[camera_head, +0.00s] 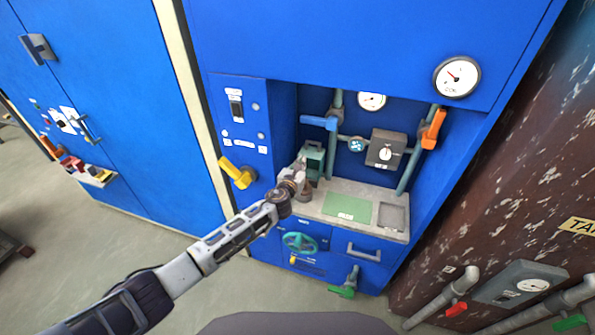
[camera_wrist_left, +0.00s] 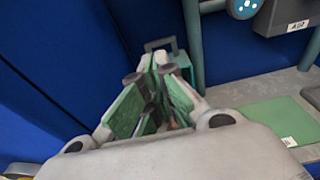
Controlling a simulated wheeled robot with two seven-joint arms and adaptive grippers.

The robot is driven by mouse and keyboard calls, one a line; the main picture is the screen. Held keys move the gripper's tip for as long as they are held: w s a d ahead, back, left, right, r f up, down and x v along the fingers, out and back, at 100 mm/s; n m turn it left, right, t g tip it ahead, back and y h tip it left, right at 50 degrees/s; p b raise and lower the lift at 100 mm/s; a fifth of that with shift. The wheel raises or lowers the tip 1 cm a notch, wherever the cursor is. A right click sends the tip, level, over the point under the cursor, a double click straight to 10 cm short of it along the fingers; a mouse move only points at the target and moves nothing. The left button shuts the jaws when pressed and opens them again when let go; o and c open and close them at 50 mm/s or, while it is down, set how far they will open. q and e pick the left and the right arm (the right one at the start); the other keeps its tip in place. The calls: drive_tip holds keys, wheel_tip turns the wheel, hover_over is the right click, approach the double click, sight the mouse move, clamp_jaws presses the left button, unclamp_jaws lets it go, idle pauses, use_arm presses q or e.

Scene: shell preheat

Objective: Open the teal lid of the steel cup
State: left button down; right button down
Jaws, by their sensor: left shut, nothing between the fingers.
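A small teal piece (camera_head: 315,157) with an upright frame stands at the left end of the counter in the blue alcove. It is probably the teal lid; it also shows in the left wrist view (camera_wrist_left: 181,62), just beyond my fingers. My left gripper (camera_head: 299,169) is at its front left side and covers part of it; I cannot tell whether they touch. In the left wrist view the green-padded fingers (camera_wrist_left: 150,100) are shut with nothing held. The steel cup's body cannot be made out behind the gripper. My right gripper is not in view.
The grey counter (camera_head: 328,187) carries a green mat (camera_head: 347,208) and a dark square recess (camera_head: 393,217) on the right. A blue-handled valve (camera_head: 318,122), a grey box (camera_head: 386,149) and an orange lever (camera_head: 433,129) are above. A yellow handle (camera_head: 237,173) sticks out left of the alcove.

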use_arm(q)
drive_tip(key=shift+v, duration=2.15)
